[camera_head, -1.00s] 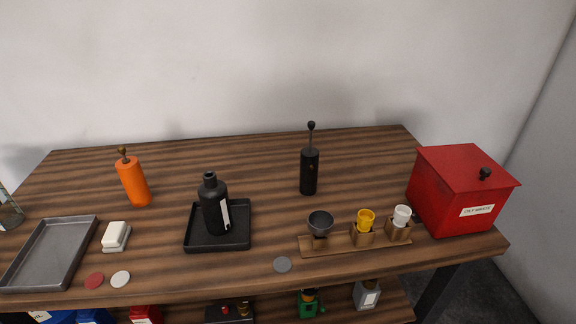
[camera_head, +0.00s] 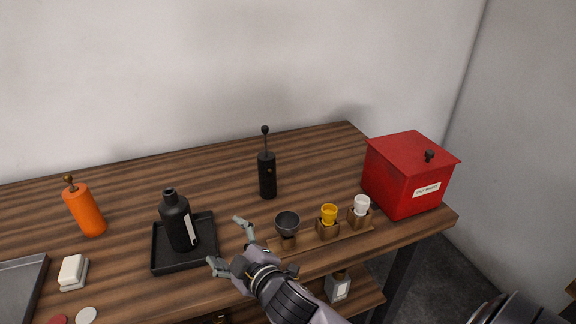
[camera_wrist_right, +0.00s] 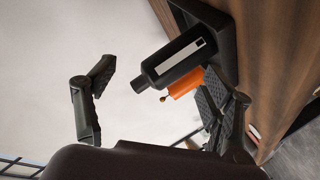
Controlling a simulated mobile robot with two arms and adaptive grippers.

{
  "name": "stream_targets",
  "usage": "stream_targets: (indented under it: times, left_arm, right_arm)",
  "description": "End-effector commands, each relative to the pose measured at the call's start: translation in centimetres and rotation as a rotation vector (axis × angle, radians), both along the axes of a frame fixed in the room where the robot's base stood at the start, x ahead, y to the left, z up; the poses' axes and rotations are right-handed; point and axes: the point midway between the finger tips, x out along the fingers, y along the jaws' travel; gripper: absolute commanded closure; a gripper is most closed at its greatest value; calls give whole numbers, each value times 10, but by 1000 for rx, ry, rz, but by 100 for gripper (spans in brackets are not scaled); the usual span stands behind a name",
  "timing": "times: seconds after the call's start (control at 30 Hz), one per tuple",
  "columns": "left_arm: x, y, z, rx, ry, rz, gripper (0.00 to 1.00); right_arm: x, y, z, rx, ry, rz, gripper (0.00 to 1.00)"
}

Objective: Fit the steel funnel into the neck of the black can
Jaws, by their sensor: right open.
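The steel funnel (camera_head: 287,220) is a dark grey bowl-shaped cup, mouth up, in the left holder of a wooden rack (camera_head: 376,231). The black can (camera_head: 176,224) stands upright in a black tray (camera_head: 163,265), its narrow neck bare and a white label on its side. The can also shows in the right wrist view (camera_wrist_right: 182,58). My right gripper (camera_head: 226,241) is open and empty at the table's front, between the tray and the funnel, touching neither as far as I can tell. My left gripper is out of view.
Yellow (camera_head: 329,212) and white (camera_head: 362,203) cups fill the rack's other holders. A slim black bottle (camera_head: 267,176) stands behind the funnel. A red box (camera_head: 396,180) is at right, an orange bottle (camera_head: 85,210) at left. The table's back middle is clear.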

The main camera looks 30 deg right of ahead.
Motion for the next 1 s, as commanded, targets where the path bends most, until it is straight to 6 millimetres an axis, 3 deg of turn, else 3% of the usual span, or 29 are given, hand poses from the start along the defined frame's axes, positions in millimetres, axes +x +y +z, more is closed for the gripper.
stream_targets:
  times: [0.03,0.1,0.2,0.3,0.37,0.5,0.6,0.67,0.77,0.8,0.83,1.0]
  left_arm:
    - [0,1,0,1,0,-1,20]
    - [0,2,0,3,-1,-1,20]
    - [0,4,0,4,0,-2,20]
    - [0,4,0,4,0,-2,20]
    - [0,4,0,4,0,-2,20]
    - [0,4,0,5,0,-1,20]
    - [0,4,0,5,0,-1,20]
    - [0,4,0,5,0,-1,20]
    - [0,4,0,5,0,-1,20]
    - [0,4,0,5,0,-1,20]
    - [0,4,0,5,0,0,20]
    - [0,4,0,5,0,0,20]
  right_arm:
    - [18,13,34,-77,-134,63,25]
    - [33,36,80,-200,-329,159,25]
    - [38,77,143,-411,-630,315,25]
    - [25,123,187,-649,-926,486,25]
    - [13,147,200,-801,-1089,593,25]
    - [-16,182,194,-1174,-1423,869,25]
    - [-25,181,167,-1450,-1597,1099,25]
    - [-25,168,146,-1614,-1668,1257,25]
    - [-15,124,116,-1870,-1711,1553,25]
    - [-8,99,107,-1964,-1697,1686,25]
    - [-4,78,102,1977,1634,-1746,25]
    - [14,-46,103,1745,1107,-1834,25]
